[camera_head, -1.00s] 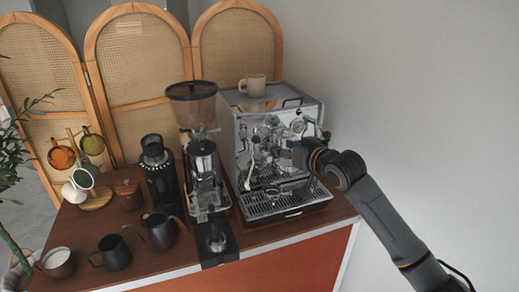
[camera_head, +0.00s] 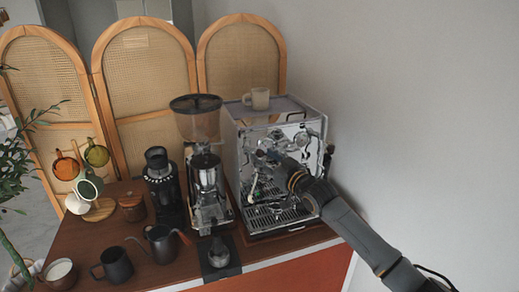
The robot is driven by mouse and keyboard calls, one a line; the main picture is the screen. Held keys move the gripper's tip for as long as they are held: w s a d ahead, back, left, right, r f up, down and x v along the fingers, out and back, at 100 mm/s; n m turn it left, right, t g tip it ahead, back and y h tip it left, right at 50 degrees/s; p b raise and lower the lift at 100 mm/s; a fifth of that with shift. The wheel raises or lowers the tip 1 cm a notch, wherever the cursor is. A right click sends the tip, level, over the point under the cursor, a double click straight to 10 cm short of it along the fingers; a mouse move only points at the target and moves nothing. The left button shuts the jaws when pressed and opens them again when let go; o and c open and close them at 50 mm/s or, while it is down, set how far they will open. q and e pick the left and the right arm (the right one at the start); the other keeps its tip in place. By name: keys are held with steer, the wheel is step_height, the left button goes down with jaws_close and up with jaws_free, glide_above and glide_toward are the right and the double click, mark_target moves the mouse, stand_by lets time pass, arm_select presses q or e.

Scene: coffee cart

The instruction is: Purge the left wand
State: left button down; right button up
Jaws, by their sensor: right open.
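The chrome espresso machine (camera_head: 238,160) stands at the right end of the wooden counter. The left steam wand (camera_head: 252,190) hangs at the left of its front, above the drip tray (camera_head: 282,218). My right arm comes in from the lower right, and my right gripper (camera_head: 266,160) is at the machine's front, close to the wand's upper part and the controls. The gripper is open. I cannot tell whether its fingers touch anything, as they blend into the chrome parts. My left gripper is not in view.
A grinder (camera_head: 196,120) stands just left of the machine. A beige mug (camera_head: 260,98) sits on the machine's top. A black pitcher (camera_head: 115,265), a gooseneck kettle (camera_head: 162,243) and a cup (camera_head: 61,272) stand at the counter's left. A plain wall is at the right.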

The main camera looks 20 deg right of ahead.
mark_target(262, 156)
steer(key=shift+p+x, duration=0.35)
steer(key=shift+x, duration=1.35)
steer(key=shift+s, duration=0.1)
jaws_close()
